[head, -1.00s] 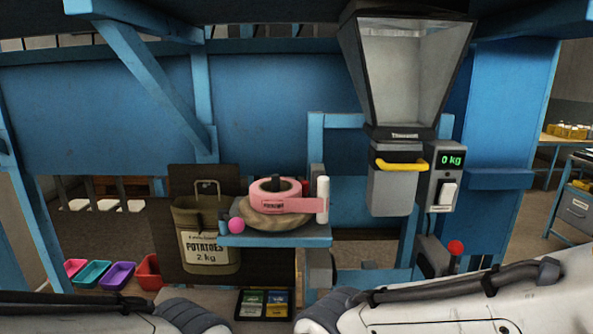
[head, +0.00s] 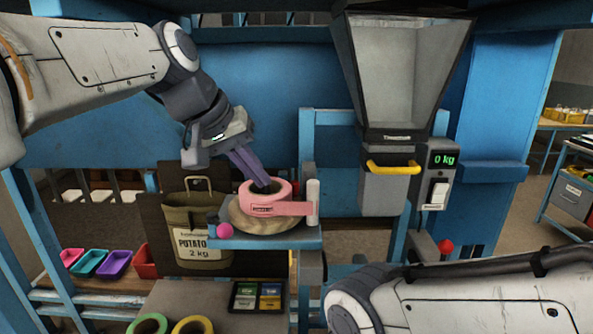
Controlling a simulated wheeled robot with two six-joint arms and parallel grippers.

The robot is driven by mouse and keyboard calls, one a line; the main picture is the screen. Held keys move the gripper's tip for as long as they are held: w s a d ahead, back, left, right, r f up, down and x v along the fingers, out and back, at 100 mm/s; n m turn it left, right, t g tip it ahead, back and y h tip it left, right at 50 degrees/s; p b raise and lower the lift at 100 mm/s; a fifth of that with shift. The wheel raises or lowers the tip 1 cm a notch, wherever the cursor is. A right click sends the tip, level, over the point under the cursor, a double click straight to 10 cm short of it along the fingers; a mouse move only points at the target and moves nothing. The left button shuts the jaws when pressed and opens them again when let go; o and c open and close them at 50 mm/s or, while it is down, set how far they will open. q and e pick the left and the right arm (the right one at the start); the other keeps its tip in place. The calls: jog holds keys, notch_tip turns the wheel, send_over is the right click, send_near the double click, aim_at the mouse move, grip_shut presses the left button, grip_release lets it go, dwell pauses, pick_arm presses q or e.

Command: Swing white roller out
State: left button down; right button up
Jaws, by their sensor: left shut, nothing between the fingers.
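The white roller (head: 312,202) stands upright at the right end of a small blue shelf (head: 268,243). A pink tape roll (head: 283,207) lies on a round tan disc (head: 250,222) on that shelf, and its pink band runs across to the roller. My left gripper (head: 262,184) reaches in from the upper left. Its purple-grey fingers are shut and empty, with tips at the pink roll's centre; I cannot tell whether they touch it. My right arm shows at the lower right, but its gripper is out of view.
A potato sack (head: 199,244) hangs left of the shelf, with a pink ball (head: 225,230) at the shelf's left edge. A hopper with a yellow handle (head: 394,167) and a scale reading 0 kg (head: 440,165) stand right. Coloured trays (head: 90,262) are lower left.

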pick_arm(q)
notch_tip(320, 180, up, 3)
jog(key=w+a, duration=0.2)
jog(key=p, duration=0.2)
send_near(311, 194)
jog(key=shift+n+t, duration=0.3)
jog(key=w+a+f, duration=0.1)
jog(key=f, duration=0.1)
jog(key=w+a+f, duration=0.1)
jog(key=a+f, duration=0.1)
jog(key=shift+w+a+f, duration=0.15)
jog(key=shift+w+a, duration=0.05)
jog(key=shift+a, duration=0.1)
jog(key=d+p, duration=0.2)
jog(key=d, duration=0.1)
jog(key=shift+w+d+f, duration=0.2)
jog(key=shift+w, duration=0.2)
jog(key=shift+w+d+f, duration=0.1)
jog(key=shift+d+f, duration=0.1)
jog(key=shift+d, duration=0.25)
jog(key=shift+w, duration=0.1)
